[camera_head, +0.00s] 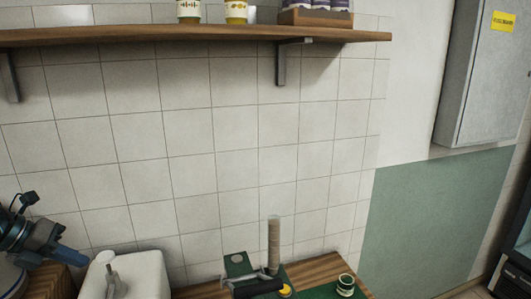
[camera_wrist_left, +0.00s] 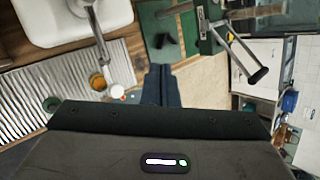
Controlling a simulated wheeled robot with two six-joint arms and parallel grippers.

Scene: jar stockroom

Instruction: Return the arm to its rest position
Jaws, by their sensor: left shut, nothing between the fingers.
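My left gripper (camera_head: 72,259) comes in at the lower left of the head view, with its blue fingers shut and nothing between them. It is held in the air, left of the white sink (camera_head: 140,275). In the left wrist view the shut blue fingers (camera_wrist_left: 160,85) show at the middle, also empty. My right gripper is in neither view.
A wooden shelf (camera_head: 200,34) carries jars and a crate (camera_head: 316,18). A ribbed drainer (camera_wrist_left: 60,77) lies beside the sink. A grey cabinet (camera_head: 481,85) hangs right.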

